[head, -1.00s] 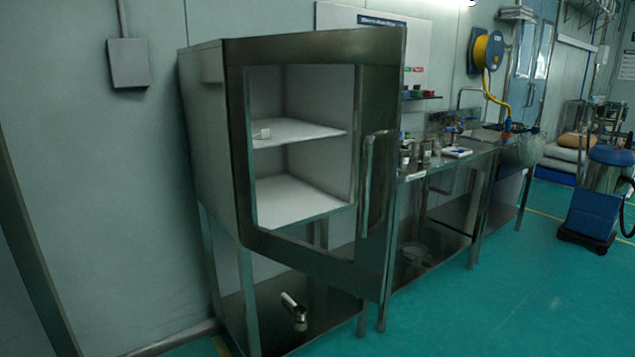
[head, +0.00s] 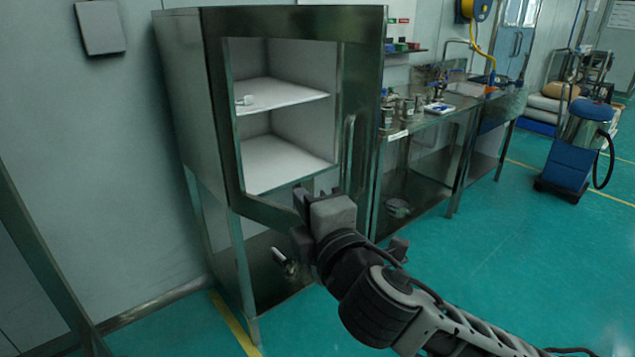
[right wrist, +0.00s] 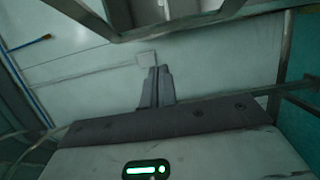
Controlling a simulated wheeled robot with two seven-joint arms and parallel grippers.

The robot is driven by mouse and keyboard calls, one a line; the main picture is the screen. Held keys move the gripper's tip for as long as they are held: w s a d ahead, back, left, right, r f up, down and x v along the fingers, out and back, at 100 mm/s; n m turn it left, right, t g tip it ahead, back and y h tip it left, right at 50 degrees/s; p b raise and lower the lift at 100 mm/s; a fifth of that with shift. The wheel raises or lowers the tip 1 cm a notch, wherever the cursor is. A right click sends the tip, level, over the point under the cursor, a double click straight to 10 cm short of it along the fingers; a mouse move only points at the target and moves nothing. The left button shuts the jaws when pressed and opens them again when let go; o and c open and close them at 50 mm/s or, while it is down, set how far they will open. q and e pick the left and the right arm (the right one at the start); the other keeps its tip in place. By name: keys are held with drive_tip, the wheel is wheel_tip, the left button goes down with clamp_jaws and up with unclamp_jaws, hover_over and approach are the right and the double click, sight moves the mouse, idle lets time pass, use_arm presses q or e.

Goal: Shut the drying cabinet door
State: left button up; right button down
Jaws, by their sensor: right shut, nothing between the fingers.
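The drying cabinet (head: 178,90) is a steel cabinet on legs at the left of the head view, with white shelves inside. Its door (head: 360,75) is a steel frame with a large window and a vertical bar handle (head: 348,155) on its right side. The door looks partly open, with its handle side standing out from the cabinet. My right gripper (head: 318,198) is shut and empty, in front of the door's lower rail, below and left of the handle. Its closed fingers show in the right wrist view (right wrist: 156,88). I cannot tell whether it touches the door. My left gripper is out of view.
A steel bench (head: 450,118) with metal containers and a sink stands right of the cabinet. A blue vacuum-like machine (head: 570,160) stands far right. A grey wall box (head: 100,27) hangs at the left. The teal floor (head: 490,255) before the bench is clear.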

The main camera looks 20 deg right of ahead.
use_arm(q)
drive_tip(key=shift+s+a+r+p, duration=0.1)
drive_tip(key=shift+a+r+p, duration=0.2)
drive_tip(key=shift+p, duration=0.35)
use_arm(e)
drive_tip(key=w+d, duration=0.2)
drive_tip(key=w, duration=0.1)
drive_tip(key=w+d, duration=0.1)
drive_tip(key=shift+w+d, duration=0.25)
drive_tip(key=shift+w, duration=0.15)
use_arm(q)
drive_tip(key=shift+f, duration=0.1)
